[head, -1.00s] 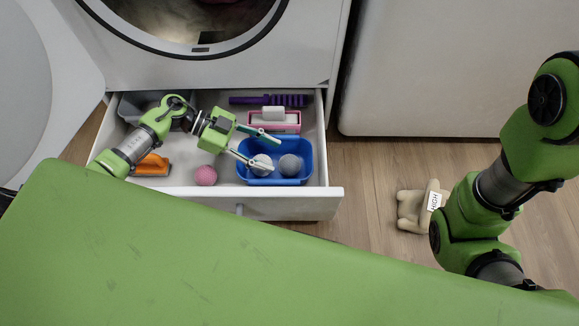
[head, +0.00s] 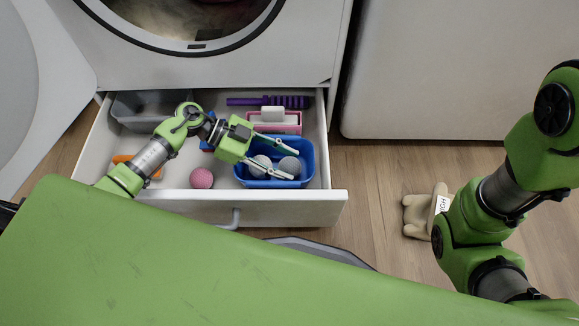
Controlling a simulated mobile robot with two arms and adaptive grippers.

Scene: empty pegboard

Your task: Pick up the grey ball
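A grey ball (head: 290,165) lies at the right in a blue bin (head: 307,150) inside the open drawer. A lighter, speckled grey ball (head: 260,166) lies to its left in the same bin. My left gripper (head: 294,164) is open above the bin. Its two fingers point right, one on the far side of the right-hand ball and one on the near side, and they partly cover the balls. I cannot tell whether the fingers touch the ball. My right arm stands at the right, but its gripper is out of view.
The drawer (head: 280,209) sits under a washer with a round door. It also holds a pink ball (head: 201,178), a purple brush (head: 268,101), a pink-and-white item (head: 273,121), an orange item and a grey bin (head: 139,108). A beige object (head: 420,214) stands on the floor.

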